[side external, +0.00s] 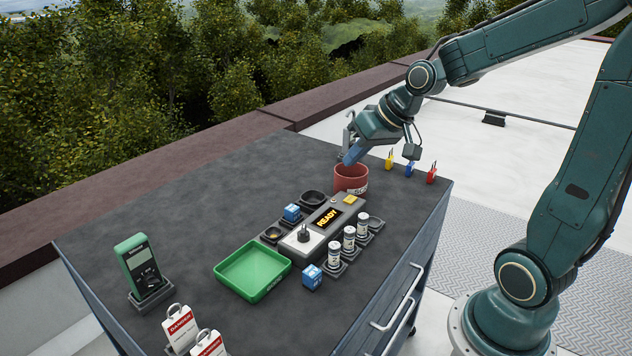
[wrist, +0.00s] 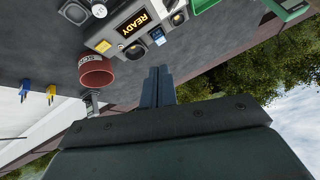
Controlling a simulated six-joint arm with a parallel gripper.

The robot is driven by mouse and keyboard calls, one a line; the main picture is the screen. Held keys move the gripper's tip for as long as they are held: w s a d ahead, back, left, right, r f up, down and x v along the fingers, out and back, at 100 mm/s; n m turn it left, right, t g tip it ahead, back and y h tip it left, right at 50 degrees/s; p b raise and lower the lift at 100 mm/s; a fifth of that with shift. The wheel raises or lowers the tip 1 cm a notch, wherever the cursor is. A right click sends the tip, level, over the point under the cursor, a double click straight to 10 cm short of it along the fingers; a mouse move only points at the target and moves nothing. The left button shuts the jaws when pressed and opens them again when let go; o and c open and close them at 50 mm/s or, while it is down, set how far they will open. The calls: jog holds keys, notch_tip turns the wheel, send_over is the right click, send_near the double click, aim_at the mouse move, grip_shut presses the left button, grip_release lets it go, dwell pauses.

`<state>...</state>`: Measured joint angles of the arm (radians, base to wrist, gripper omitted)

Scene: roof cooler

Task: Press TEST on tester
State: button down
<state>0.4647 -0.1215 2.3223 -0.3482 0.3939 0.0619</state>
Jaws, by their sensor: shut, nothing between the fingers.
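In the wrist view the display (wrist: 132,20) and yellow patch (wrist: 103,46) show near the top; any lettering on the patch is too small to read. My gripper (side external: 350,158) is shut and empty, its blue-grey fingers pointing down beside the upper rim of the red cup in the side view. The fingertips (wrist: 158,72) are apart from the tester.
The red cup (side external: 351,180) stands just beyond the tester. White cylinders (side external: 349,238), blue blocks (side external: 311,277) and small dark holders flank the tester. A green tray (side external: 252,270), a green meter (side external: 139,262), danger tags (side external: 180,328) and padlocks (side external: 431,174) are elsewhere.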

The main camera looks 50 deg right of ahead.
aim_at(354, 200)
jog(key=w+d+f+m+t, duration=0.1)
jog(key=w+d+f+m, duration=0.1)
jog(key=d, duration=0.4)
jog(key=w+d+f+m+t, duration=0.1)
jog(key=w+d+f+m, duration=0.1)
jog(key=w+d+f, duration=0.2)
jog(key=shift+d+f, duration=0.6)
jog(key=shift+d, duration=0.7)
jog(key=shift+f, duration=0.2)
jog(key=shift+f, duration=4.2)
jog(key=shift+f, duration=0.8)
jog(key=shift+r, duration=0.8)
jog(key=shift+r, duration=0.15)
